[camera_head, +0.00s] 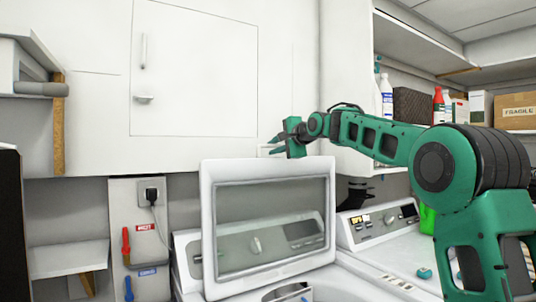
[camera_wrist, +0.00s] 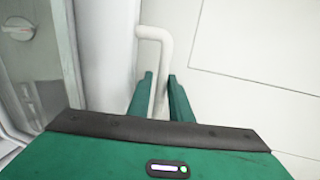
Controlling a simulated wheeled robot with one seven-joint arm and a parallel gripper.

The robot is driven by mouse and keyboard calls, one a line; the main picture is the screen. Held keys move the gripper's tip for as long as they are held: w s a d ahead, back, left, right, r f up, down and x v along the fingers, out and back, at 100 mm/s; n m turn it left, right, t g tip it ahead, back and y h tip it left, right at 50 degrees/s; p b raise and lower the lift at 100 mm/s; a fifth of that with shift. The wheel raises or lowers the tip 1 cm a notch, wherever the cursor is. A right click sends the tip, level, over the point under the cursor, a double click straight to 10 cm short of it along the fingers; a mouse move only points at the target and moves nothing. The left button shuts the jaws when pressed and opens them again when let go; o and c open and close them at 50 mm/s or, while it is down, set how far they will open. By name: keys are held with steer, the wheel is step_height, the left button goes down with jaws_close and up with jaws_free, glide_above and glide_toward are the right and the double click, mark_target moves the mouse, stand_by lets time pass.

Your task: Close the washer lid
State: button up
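The washer lid (camera_head: 210,240) stands raised, nearly upright, with a white frame and a see-through window. The washer body (camera_head: 345,285) is below it, its tub opening partly showing. My gripper (camera_head: 275,145) is just above the lid's top edge, toward its right side, with its fingers pointing left. In the wrist view the two green fingers (camera_wrist: 162,95) are apart, and a white bent bar (camera_wrist: 155,60) shows between them. I cannot tell whether they touch it. The lid's white frame (camera_wrist: 100,60) seems to fill the left of the wrist view.
A white wall cabinet (camera_head: 195,70) hangs behind and above the lid. A second machine's control panel (camera_head: 380,222) stands to the right, below shelves with bottles (camera_head: 386,95) and a cardboard box (camera_head: 515,110). A small white shelf (camera_head: 68,258) is at the left.

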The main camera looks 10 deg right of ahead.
steer(key=shift+x, duration=1.85)
jaws_close()
steer(key=shift+s, duration=0.1)
